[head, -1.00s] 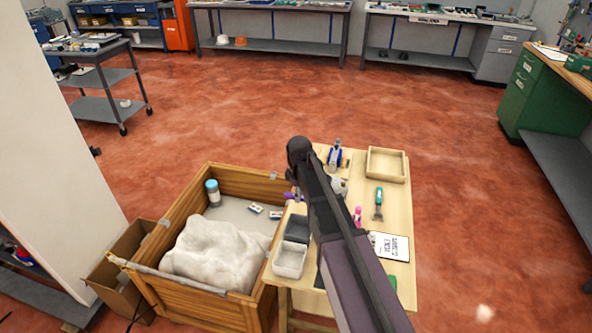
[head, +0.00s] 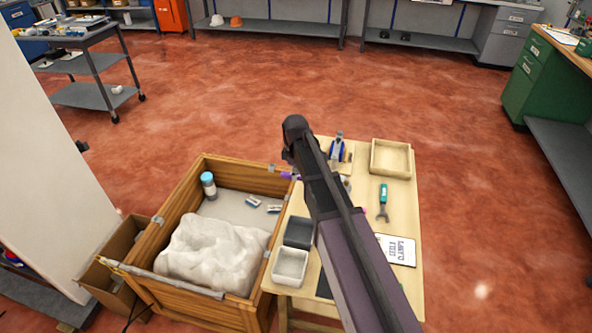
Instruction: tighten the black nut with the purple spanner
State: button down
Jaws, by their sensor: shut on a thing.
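A short purple piece (head: 290,177), apparently the handle of the purple spanner, sticks out left of my dark arm at the table's left edge, by the crate rim. My arm crosses above the table and hides most of the spanner. Only a small grey part beside the arm, which looks like my gripper (head: 346,184), shows; its fingers are hidden, and it appears shut on the spanner. The black nut cannot be made out. A blue and grey device (head: 337,150) stands on the wooden table (head: 408,222) just beyond the arm.
A wooden crate (head: 176,218) with a white lumpy bag (head: 215,255) and a blue-capped bottle (head: 208,186) stands left. On the table are an empty wooden tray (head: 391,158), a green-handled spanner (head: 383,200), a labelled card (head: 397,250) and two bins (head: 290,264). Floor beyond is clear.

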jog(key=shift+f+b, duration=0.35)
dwell(0.5)
jog(key=shift+d+f+b, duration=0.1)
jog(key=shift+f+b, duration=0.75)
jog(key=shift+f, duration=0.05)
jog(key=shift+f+b, duration=1.2)
jog(key=shift+b, duration=0.05)
dwell(0.5)
jog(key=shift+w, duration=0.2)
jog(key=shift+w+d+m, duration=0.2)
jog(key=shift+w+m, duration=0.25)
jog(key=shift+m, duration=0.1)
jog(key=shift+w+d+m, duration=0.2)
jog(key=shift+w+m, duration=0.25)
jog(key=shift+m, duration=0.1)
jog(key=shift+w+d, duration=0.1)
jog(key=shift+w, duration=0.1)
dwell(0.4)
jog(key=shift+w+d+m, duration=0.65)
jog(key=shift+w+m, duration=0.15)
jog(key=shift+m, duration=0.3)
jog(key=shift+w+d+m, duration=0.15)
jog(key=shift+w+m, duration=0.05)
jog(key=shift+m, duration=0.1)
